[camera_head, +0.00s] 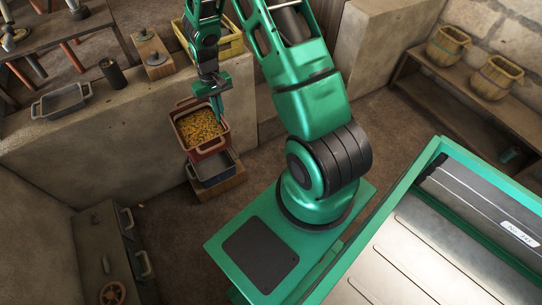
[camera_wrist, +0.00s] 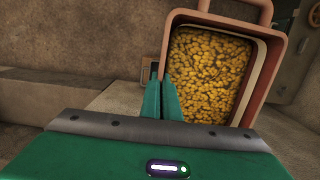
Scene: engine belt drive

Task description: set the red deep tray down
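The red deep tray (camera_head: 211,147) is reddish-brown, with looped handles and a fill of small yellow pieces. In the head view it is above and slightly behind a dark blue-grey tray (camera_head: 213,171). I cannot tell whether the two touch. My gripper (camera_head: 217,108) comes down at the red tray's right rim. In the wrist view the red tray (camera_wrist: 227,21) fills the upper right. My gripper's fingers (camera_wrist: 163,96) are close together at its left wall and appear shut on it. The fingertips and the tray's underside are hidden.
The dark tray rests on a low wooden block (camera_head: 228,186) against a stone wall. A grey tray (camera_head: 62,102) and a black cylinder (camera_head: 112,73) stand on the ledge to the left. A yellow crate (camera_head: 231,47) is behind. The floor in front of the block is clear.

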